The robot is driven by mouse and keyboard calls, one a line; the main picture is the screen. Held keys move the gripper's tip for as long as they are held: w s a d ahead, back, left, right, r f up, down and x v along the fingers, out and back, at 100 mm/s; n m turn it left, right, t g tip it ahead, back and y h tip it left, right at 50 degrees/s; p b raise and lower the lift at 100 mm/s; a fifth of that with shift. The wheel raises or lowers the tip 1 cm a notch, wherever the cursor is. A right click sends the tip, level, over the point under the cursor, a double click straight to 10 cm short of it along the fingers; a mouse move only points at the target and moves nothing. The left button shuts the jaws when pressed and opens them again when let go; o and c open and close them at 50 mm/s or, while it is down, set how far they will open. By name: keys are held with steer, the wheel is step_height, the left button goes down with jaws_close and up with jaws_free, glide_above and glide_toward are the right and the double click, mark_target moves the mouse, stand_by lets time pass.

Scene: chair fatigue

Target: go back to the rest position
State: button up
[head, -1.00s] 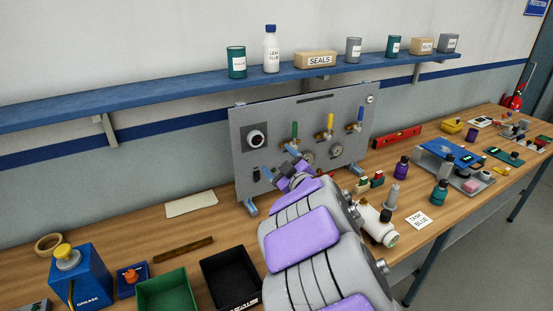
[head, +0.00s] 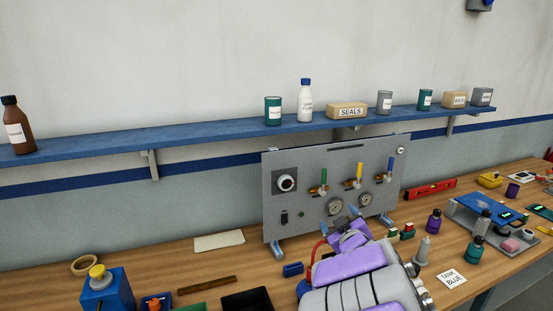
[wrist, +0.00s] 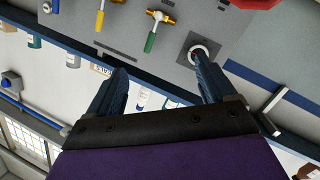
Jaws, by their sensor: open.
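My gripper (head: 338,221) is in front of the lower part of the grey valve panel (head: 285,222), below its gauges. In the wrist view, the two dark blue fingers (wrist: 160,64) stand wide apart with nothing between them. The panel (wrist: 225,25) shows upside down there, with its round black-and-white dial (wrist: 198,52) behind the right fingertip. In the head view, the dial (head: 287,183) is at the panel's upper left. Green, yellow and blue valve levers (head: 358,170) stand along its top right. My arm hides part of the panel's base and the bench.
A blue shelf (head: 215,136) with bottles, tins and boxes runs above the bench (head: 215,262).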

steer(key=s+d+f+m+g+h, duration=0.2)
steer(key=s+f+m+g, duration=0.15)
steer(key=s, duration=0.55)
steer(key=s+d+f+m+g+h, duration=0.25)
steer(key=s+g, duration=0.25)
steer(key=s, duration=0.3)
steer(key=s+a+f+g+y, duration=0.1)
steer(key=s+a+g, duration=0.2)
steer(key=s, duration=0.7)
steer(key=s+a+f+g+y, duration=0.1)
steer(key=s+a+g+y, duration=0.1)
steer(key=s, duration=0.8)
steer(key=s+a+f+g+y, duration=0.1)
steer(key=s+a+g, duration=0.3)
steer(key=s, duration=0.5)
steer(key=shift+s+a+m, duration=0.4)
steer(key=shift+a, duration=0.05)
steer(key=shift+g, duration=0.25)
